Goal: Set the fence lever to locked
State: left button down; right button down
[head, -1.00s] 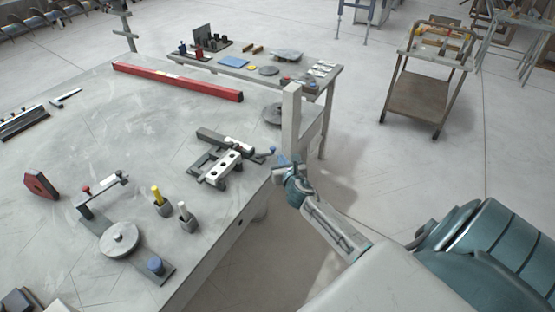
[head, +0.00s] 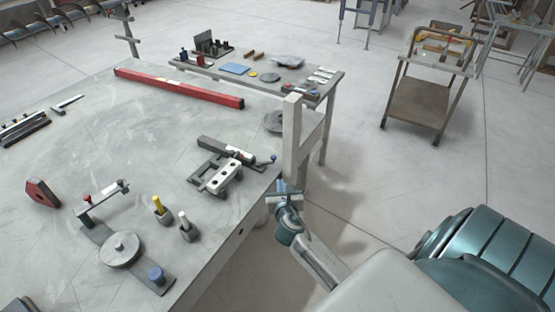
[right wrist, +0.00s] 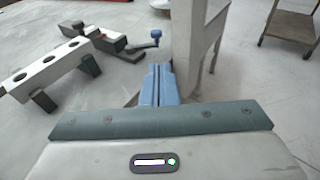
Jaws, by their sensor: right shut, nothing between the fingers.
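A fixture with a pale bar with round holes (head: 222,176) stands near the right edge of the table. It also shows at the left in the right wrist view (right wrist: 45,67). A short lever with a blue knob (head: 273,159) sticks out from its right end toward the table edge; the knob shows near the top middle in the right wrist view (right wrist: 155,34). I see no lock marking. My right gripper (head: 283,186) is shut and empty, just off the table edge, nearer than the knob and apart from it. Its blue fingers (right wrist: 158,82) are together. My left gripper is out of view.
A pale upright post (head: 291,135) stands at the table edge, just beyond my right gripper. A fixture with a round disc (head: 119,249) and yellow- and white-handled tools (head: 159,206) stand front left. A red beam (head: 180,88) lies at the back.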

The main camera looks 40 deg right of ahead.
jog(key=a, duration=0.1)
jog(key=p, duration=0.1)
send_near(274, 159)
jog(key=x, duration=0.7)
jog(key=shift+a, duration=0.15)
